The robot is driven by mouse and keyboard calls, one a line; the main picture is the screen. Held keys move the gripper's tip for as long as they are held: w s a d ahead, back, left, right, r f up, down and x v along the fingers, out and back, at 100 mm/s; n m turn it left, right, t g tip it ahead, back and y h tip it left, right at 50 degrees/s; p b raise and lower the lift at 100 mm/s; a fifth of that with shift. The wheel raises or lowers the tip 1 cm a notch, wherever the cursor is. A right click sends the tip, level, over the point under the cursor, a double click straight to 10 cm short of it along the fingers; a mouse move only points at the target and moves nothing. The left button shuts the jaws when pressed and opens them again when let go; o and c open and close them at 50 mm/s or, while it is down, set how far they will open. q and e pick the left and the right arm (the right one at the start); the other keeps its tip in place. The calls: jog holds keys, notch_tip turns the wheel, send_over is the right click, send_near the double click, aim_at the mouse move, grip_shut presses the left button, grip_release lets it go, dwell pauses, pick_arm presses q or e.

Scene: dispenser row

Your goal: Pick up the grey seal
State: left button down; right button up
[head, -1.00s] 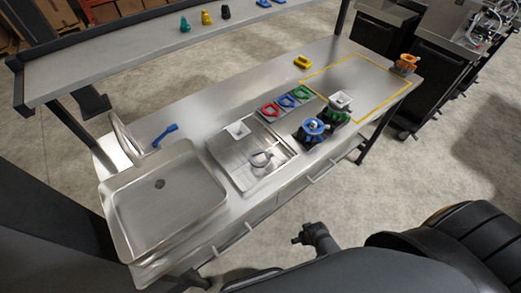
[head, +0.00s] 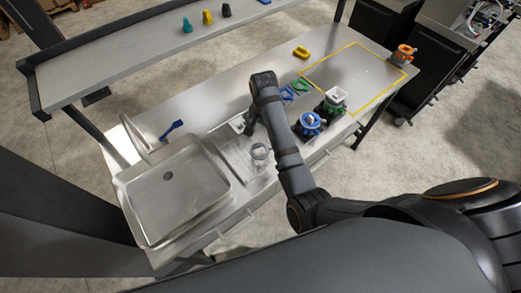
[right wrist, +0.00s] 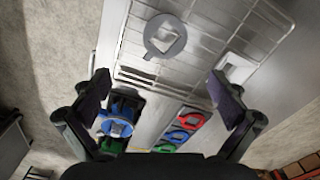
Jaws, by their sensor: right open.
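The grey seal, a ring with a tab, lies on the wire rack near the sink in the head view (head: 261,152). It also shows near the top middle of the right wrist view (right wrist: 165,36). My right gripper (head: 250,128) is above the worktop beside the rack, apart from the seal. In the right wrist view my right gripper (right wrist: 160,88) is open with nothing between its fingers, and the seal lies beyond the fingertips. My left gripper is not in view.
A blue dispenser (head: 309,124) and a green dispenser (head: 329,110) stand right of the rack. A red seal (right wrist: 191,117) and a blue seal (right wrist: 179,133) lie in a tray. A white square cup (right wrist: 236,68) is beside the rack. The sink (head: 175,190) is left.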

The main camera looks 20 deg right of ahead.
jog(key=a, duration=0.1)
send_over(260, 151)
notch_tip(260, 151, down, 4)
jog(key=shift+f, duration=2.85)
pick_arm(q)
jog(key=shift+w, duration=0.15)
pick_arm(e)
jog(key=shift+s, duration=0.1)
jog(key=c, duration=1)
